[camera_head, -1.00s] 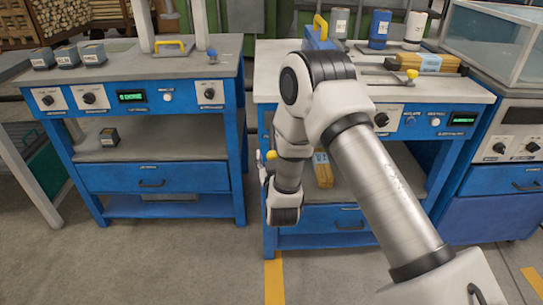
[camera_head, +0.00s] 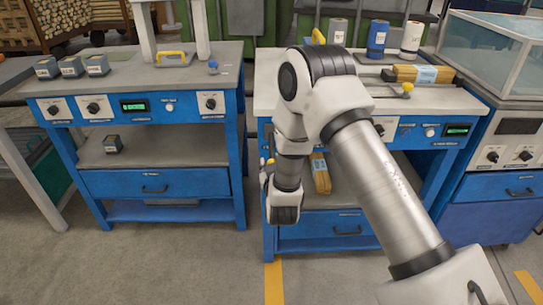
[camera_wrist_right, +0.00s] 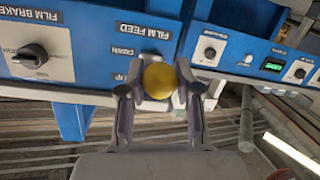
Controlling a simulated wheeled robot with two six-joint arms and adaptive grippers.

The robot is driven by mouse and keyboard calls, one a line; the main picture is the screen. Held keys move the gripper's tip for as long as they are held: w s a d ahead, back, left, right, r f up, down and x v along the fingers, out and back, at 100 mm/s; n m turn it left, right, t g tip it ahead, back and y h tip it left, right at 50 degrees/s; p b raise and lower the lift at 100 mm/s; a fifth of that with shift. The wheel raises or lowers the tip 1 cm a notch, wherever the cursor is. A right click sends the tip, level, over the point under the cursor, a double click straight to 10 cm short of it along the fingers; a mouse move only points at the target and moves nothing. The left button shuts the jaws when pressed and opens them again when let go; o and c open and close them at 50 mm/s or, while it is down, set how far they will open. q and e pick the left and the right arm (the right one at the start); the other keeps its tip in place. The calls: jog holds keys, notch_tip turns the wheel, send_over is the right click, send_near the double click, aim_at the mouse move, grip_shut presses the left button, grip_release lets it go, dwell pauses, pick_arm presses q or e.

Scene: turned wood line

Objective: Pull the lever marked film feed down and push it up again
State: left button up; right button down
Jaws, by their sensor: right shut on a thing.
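The film feed lever's yellow knob (camera_wrist_right: 158,80) shows in the right wrist view in front of a blue panel. The panel's label (camera_wrist_right: 143,31) reads FILM FEED, with DOWN and UP marks below it in the picture. The knob is beside the UP mark. My right gripper (camera_wrist_right: 158,84) is shut on the knob, one finger on each side. In the head view a small yellow spot, the knob (camera_head: 270,161), shows at the left side of the right bench, by my right gripper (camera_head: 266,168). The lever's shaft is hidden. My left gripper is out of view.
A film brake dial (camera_wrist_right: 30,56) is beside the lever in the wrist view. The right bench top (camera_head: 400,102) carries a yellow-brown pack (camera_head: 412,74). Another pack (camera_head: 320,175) lies on its shelf. The left bench (camera_head: 150,150) stands across a gap of floor.

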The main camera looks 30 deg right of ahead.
notch_tip(320, 180, up, 9)
jog(key=g+y+p, duration=0.2)
jog(key=g+p, duration=0.1)
jog(key=p, duration=0.7)
jog(key=g+y+p, duration=0.2)
jog(key=g+p, duration=0.2)
jog(key=p, duration=0.6)
jog(key=shift+w+d+r, duration=0.1)
jog(key=shift+w+r, duration=0.05)
jog(key=shift+w+r+p, duration=0.1)
jog(key=shift+p, duration=0.45)
jog(key=shift+w+d+r+p, duration=0.2)
jog(key=shift+w+r+p, duration=0.1)
jog(key=shift+p, duration=0.45)
jog(key=c, duration=0.8)
grip_release()
jog(key=shift+f, duration=0.1)
